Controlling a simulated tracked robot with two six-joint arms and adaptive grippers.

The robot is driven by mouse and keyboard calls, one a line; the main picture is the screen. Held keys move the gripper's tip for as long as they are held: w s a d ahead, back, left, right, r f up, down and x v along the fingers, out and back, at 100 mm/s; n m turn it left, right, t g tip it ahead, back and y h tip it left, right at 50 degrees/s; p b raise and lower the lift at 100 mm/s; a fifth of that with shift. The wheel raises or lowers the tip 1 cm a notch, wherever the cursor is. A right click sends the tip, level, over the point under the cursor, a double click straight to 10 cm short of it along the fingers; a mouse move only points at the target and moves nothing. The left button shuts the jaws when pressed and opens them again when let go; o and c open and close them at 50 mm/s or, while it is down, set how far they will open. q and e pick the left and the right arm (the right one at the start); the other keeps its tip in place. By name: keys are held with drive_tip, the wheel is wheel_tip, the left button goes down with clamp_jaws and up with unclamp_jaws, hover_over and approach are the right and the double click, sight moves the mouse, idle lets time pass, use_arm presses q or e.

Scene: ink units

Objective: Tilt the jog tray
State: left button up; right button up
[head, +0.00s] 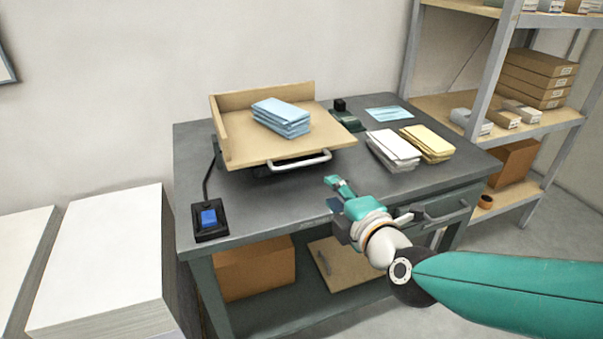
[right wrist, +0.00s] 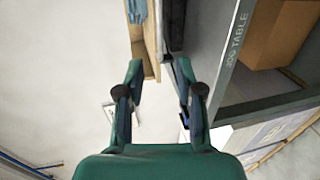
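The jog tray (head: 245,148) is a pale wooden board with raised walls at its left and back. It sits on a dark base on the grey table, and I cannot tell whether it is slightly tilted. A stack of light blue sheets (head: 281,117) lies on it. A metal bar handle (head: 300,161) is on its front edge. My right gripper (head: 333,193) is open and empty, in front of and to the right of the handle, apart from it. In the right wrist view, the tray's edge (right wrist: 150,40) shows beyond the open fingers (right wrist: 159,68). My left gripper is out of view.
A black box with a blue switch (head: 208,217) sits at the table's front left corner, with a cable behind. White (head: 393,150) and yellow (head: 428,143) stacks lie on the right. A shelf rack (head: 490,70) stands right, tall paper stacks (head: 105,260) left.

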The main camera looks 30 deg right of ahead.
sight(304, 164)
drive_tip(key=p+x, duration=0.5)
drive_tip(key=x, duration=1.1)
drive_tip(key=shift+w+f+p, duration=0.1)
drive_tip(key=shift+w+p, duration=0.2)
drive_tip(key=shift+p, duration=0.05)
clamp_jaws()
